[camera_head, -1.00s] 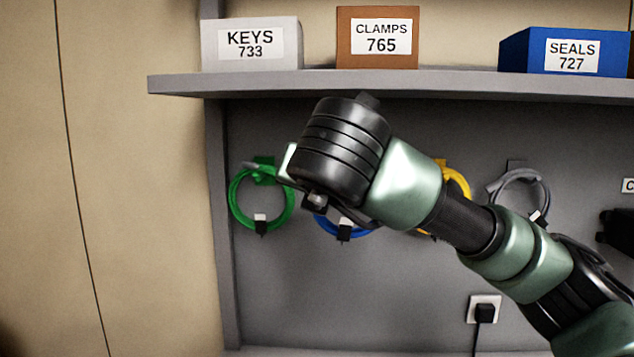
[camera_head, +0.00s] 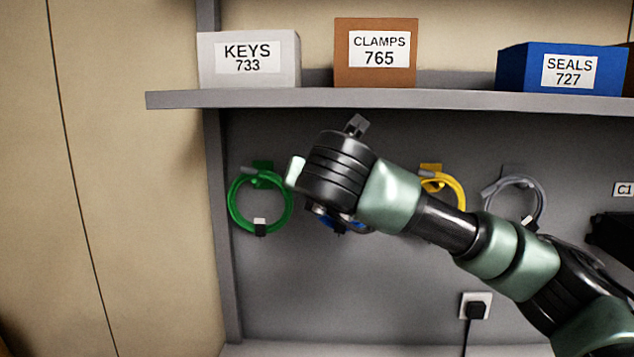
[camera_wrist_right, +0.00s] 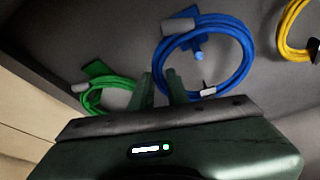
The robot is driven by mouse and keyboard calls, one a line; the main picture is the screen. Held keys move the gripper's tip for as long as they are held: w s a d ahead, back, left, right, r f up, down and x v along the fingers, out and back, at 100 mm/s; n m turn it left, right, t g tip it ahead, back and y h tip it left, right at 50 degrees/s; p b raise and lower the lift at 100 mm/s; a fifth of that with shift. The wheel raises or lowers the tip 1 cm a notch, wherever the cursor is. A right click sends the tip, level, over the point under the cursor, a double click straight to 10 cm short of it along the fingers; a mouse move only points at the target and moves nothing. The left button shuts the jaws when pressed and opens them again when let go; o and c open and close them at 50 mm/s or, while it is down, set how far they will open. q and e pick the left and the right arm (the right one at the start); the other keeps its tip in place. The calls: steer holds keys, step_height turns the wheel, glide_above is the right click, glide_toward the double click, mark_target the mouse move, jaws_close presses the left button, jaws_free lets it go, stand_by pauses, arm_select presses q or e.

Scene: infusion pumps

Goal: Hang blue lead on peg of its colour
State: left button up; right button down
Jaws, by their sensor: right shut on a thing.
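The blue lead (camera_wrist_right: 246,50) is a coiled ring with a grey plug end and a white-and-black tie. In the head view it is mostly hidden behind my right gripper, with a little blue (camera_head: 329,223) showing below. In the right wrist view a blue peg (camera_wrist_right: 199,47) shows inside the ring; I cannot tell whether the coil rests on it. My right gripper (camera_wrist_right: 162,86) is shut on the near left edge of the coil. In the head view its fingertips are hidden behind the wrist. My left gripper is out of view.
A green lead (camera_head: 232,205) hangs left of my gripper, a yellow lead (camera_head: 460,190) and a grey lead (camera_head: 543,195) to the right. A shelf (camera_head: 440,98) with labelled boxes lies above. A socket with a plug (camera_head: 476,306) is below.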

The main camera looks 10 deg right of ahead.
steer(key=shift+w+d+r+p, duration=0.1)
steer(key=shift+w+d+p, duration=0.1)
steer(key=shift+w+p, duration=0.35)
steer(key=shift+w+d+p, duration=0.15)
steer(key=shift+w+p, duration=0.3)
steer(key=shift+w, duration=0.05)
steer(key=shift+w+f, duration=0.15)
steer(key=shift+f, duration=0.05)
steer(key=shift+f+b, duration=0.9)
steer(key=shift+b, duration=0.7)
steer(key=c, duration=1.3)
jaws_free()
